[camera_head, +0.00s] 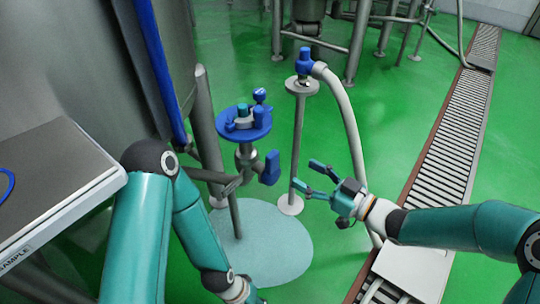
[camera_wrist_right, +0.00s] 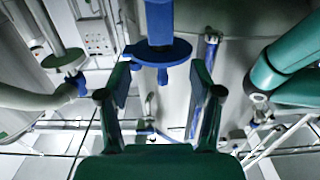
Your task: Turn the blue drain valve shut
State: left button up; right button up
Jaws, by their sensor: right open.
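The drain valve's blue handle (camera_head: 270,167) stands upright at the right end of the steel valve (camera_head: 246,158), below a round blue tray (camera_head: 262,133). In the right wrist view, the handle (camera_wrist_right: 158,20) shows upside down at the top, in front of the tray (camera_wrist_right: 180,53). My right gripper (camera_head: 309,178) is open and empty, to the right of the handle, with its fingers pointing at it and a gap between. In the wrist view the handle lies beyond the gap between the fingertips (camera_wrist_right: 160,70). My left arm reaches the bottom edge; its fingers are out of frame.
A thin stand (camera_head: 297,150) with a blue hose fitting (camera_head: 304,62) and a pale hose (camera_head: 350,130) rises close behind the right gripper. A steel tank (camera_head: 75,70) and a counter (camera_head: 55,185) fill the left. Green floor and a drain grating lie right.

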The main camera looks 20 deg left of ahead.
aim_at(276, 157)
jog(key=x, duration=1)
jog(key=shift+w+a, duration=0.15)
jog(key=shift+a, duration=0.2)
grip_shut()
